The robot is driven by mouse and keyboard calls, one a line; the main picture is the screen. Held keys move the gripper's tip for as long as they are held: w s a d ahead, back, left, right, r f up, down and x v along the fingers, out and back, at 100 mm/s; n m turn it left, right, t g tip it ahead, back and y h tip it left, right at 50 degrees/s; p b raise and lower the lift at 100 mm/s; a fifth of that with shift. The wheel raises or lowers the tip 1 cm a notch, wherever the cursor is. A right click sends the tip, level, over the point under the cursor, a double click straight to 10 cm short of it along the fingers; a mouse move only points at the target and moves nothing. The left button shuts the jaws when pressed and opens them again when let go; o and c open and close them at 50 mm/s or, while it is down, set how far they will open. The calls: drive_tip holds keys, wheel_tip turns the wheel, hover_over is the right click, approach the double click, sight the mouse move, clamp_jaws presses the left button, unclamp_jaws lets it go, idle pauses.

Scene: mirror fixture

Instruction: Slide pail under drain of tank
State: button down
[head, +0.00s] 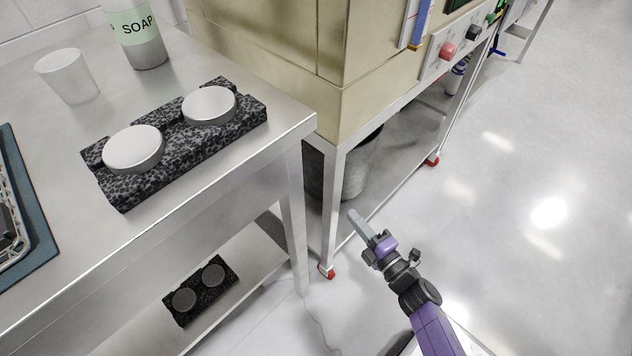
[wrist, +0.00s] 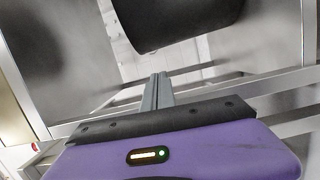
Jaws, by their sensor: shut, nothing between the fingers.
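A dark grey pail (head: 357,172) stands on the lower shelf (head: 400,150) of the metal stand, partly hidden behind the stand's front leg. A dark rounded body, apparently the pail (wrist: 175,18), shows at the top of the wrist view. A large beige box-like body (head: 290,50), possibly the tank, rests on top of the stand. No drain can be made out. My gripper (head: 355,217) is shut and empty, just outside the stand near its front leg. Its closed fingers (wrist: 158,80) point toward the dark body, apart from it.
A steel table (head: 230,165) at left holds a black speckled block with two round pieces, a soap bottle (head: 137,35) and a frosted cup (head: 67,76). The stand's leg (head: 331,210) and shelf edge are close to my gripper. Open floor (head: 530,220) lies at right.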

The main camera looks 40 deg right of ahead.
drive_tip(key=w+d+f, duration=0.1)
drive_tip(key=b, duration=0.6)
approach(307, 157)
drive_tip(key=x, duration=0.4)
drive_tip(key=shift+w+d+f, duration=0.1)
drive_tip(key=shift+w+f, duration=0.05)
drive_tip(key=shift+w, duration=0.15)
